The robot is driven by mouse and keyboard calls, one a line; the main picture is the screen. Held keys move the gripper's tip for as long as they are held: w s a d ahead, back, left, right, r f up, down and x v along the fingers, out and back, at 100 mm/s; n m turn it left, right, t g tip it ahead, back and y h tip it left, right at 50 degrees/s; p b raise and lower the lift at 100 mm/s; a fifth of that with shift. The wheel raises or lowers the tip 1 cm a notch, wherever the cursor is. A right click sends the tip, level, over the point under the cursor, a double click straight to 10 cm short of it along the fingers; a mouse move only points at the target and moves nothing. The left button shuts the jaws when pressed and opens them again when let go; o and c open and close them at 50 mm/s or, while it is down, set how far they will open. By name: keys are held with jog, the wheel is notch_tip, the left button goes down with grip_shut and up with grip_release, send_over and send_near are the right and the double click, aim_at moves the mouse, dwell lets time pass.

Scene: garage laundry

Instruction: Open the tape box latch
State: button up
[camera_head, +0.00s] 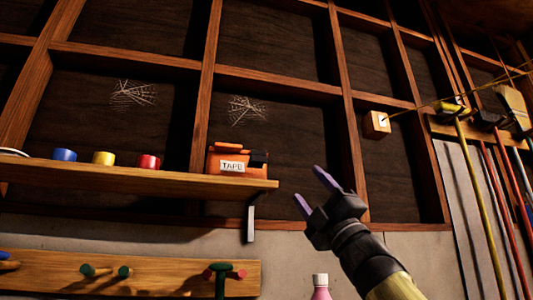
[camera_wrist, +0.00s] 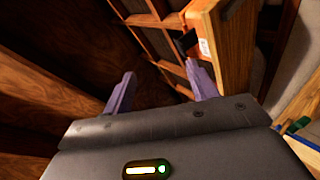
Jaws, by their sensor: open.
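The tape box (camera_head: 226,162) is orange with a white "TAPE" label and a dark piece, perhaps the latch, at its upper right. It stands at the right end of a wooden wall shelf. In the wrist view, part of the tape box (camera_wrist: 203,25) shows near the top, beyond the fingers. My gripper (camera_head: 310,190) is open and empty, with two purple fingers. In the head view it is to the right of the tape box and slightly lower, apart from it. In the wrist view my gripper (camera_wrist: 160,88) has nothing between its fingertips.
The wooden shelf (camera_head: 120,178) also holds blue (camera_head: 64,155), yellow (camera_head: 103,158) and red (camera_head: 149,161) rolls. A peg rail (camera_head: 150,272) is below. A pink bottle (camera_head: 321,290) shows at the bottom. Long-handled tools (camera_head: 478,180) hang at right.

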aim_at(259, 156)
notch_tip(259, 156, up, 6)
jog(key=s+m+t+h+p, duration=0.1)
jog(key=m+t+h+p, duration=0.3)
jog(key=m+h+p, duration=0.6)
jog(key=s+a+f+m+g+h+p, duration=0.1)
jog(key=s+a+m+g+p, duration=0.3)
jog(key=m+p, duration=0.6)
jog(key=a+m+h, duration=0.1)
jog(key=a+m, duration=0.1)
jog(key=m, duration=0.1)
jog(key=shift+s+a+f+m+h, duration=0.25)
jog(key=shift+s+a+m+h, duration=0.05)
jog(key=shift+a+m, duration=0.1)
jog(key=shift+r, duration=0.1)
jog(key=p+x, duration=0.9)
jog(key=x, duration=0.7)
jog(key=shift+w+r, duration=0.15)
jog(key=shift+r, duration=0.05)
jog(key=shift+w+a+p, duration=0.15)
jog(key=shift+w+p, duration=0.3)
jog(key=shift+w, duration=0.05)
